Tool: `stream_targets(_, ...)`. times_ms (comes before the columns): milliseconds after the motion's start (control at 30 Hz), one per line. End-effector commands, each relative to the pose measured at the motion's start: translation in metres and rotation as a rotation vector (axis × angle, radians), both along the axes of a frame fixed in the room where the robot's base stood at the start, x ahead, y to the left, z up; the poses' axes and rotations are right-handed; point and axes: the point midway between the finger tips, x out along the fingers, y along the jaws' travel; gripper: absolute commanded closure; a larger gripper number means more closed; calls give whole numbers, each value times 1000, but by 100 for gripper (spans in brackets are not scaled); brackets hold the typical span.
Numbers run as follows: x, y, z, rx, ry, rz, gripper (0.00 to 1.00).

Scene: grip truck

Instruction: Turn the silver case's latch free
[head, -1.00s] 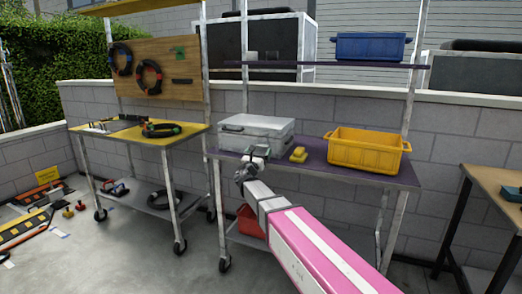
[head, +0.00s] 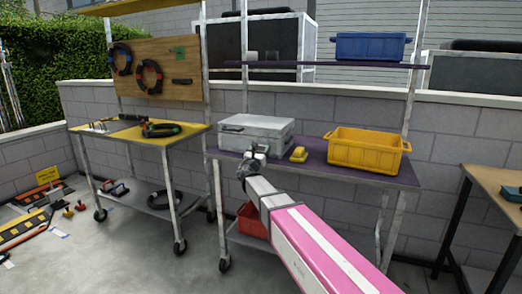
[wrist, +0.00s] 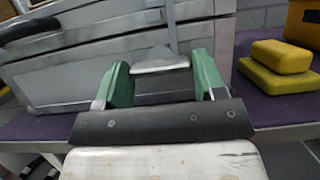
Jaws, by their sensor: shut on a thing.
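The silver case (head: 268,137) sits on the purple shelf of the middle rack. Its metal front fills much of the wrist view (wrist: 60,72), with a dark handle (wrist: 28,29) at the left. My gripper (head: 256,152) is at the case's front. In the wrist view its two green fingers (wrist: 164,72) stand either side of the case's pale metal latch (wrist: 160,62) and are shut on it. A flat metal strip runs up the case behind the latch. In the head view, the gripper hides the latch.
Yellow blocks (head: 298,154) lie on the purple shelf (head: 375,177) just right of the case. A yellow crate (head: 366,155) stands further right. A blue crate (head: 370,46) is on the shelf above. A yellow-topped cart (head: 185,137) stands to the left.

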Motion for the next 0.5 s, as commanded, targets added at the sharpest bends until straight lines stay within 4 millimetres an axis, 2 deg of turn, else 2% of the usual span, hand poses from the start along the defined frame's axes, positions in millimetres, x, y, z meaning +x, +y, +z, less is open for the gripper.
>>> stream_targets(267, 1, 1, 0, 107, -39, 0, 60)
stream_targets(500, 2, 3, 0, 297, -108, -1, 60)
